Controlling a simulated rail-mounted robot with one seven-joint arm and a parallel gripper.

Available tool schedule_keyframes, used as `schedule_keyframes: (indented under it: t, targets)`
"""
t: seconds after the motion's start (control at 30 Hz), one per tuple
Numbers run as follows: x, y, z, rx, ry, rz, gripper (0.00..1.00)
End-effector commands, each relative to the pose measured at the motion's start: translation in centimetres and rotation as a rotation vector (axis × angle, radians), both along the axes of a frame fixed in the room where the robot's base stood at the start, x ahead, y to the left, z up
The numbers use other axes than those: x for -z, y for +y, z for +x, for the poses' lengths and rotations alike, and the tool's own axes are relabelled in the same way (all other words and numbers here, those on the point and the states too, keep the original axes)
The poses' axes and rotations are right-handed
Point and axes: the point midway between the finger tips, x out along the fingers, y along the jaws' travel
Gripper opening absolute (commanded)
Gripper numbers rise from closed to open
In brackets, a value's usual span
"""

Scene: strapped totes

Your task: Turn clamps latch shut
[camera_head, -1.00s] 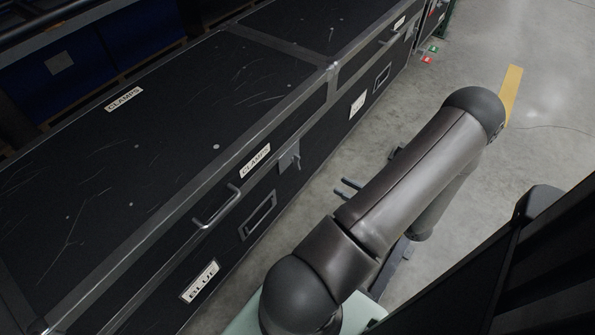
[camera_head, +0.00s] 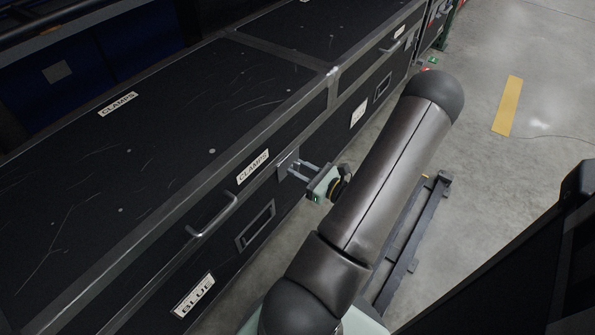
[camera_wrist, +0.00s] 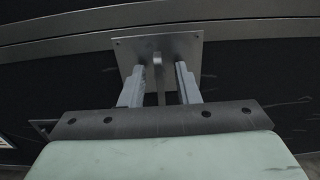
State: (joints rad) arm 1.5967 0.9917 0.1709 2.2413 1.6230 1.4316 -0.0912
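The clamps latch (camera_head: 286,163) is a grey metal plate on the front of the black case (camera_head: 200,130), just beside the front CLAMPS label (camera_head: 253,166). In the wrist view the latch plate (camera_wrist: 185,48) is upper centre, with a narrow lever standing out from it, seen nearly end-on. My gripper (camera_head: 298,170) reaches the latch from the right. In the wrist view my gripper (camera_wrist: 160,75) is open, one finger on each side of the lever, with gaps showing on both sides. Whether the fingertips touch the plate is not clear.
A bar handle (camera_head: 212,214) and a recessed handle (camera_head: 256,226) sit on the case front, left of and below the latch. A BLUE label (camera_head: 194,296) is lower down. A similar case section adjoins at the back.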

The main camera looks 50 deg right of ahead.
Motion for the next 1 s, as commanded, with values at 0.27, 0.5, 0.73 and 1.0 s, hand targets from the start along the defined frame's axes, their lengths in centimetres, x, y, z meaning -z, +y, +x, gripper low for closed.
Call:
schedule_keyframes:
  t: [0.27, 0.5, 0.73, 1.0]
  targets:
    - [-0.04, 0.07, 1.05, 0.0, 0.0, 0.001, 0.29]
    - [-0.04, 0.07, 1.02, -0.001, 0.0, 0.0, 0.04]
    - [-0.06, 0.07, 1.01, -0.001, 0.0, 0.003, 0.0]
    - [-0.32, 0.05, 0.99, -0.001, 0.002, 0.074, 0.0]
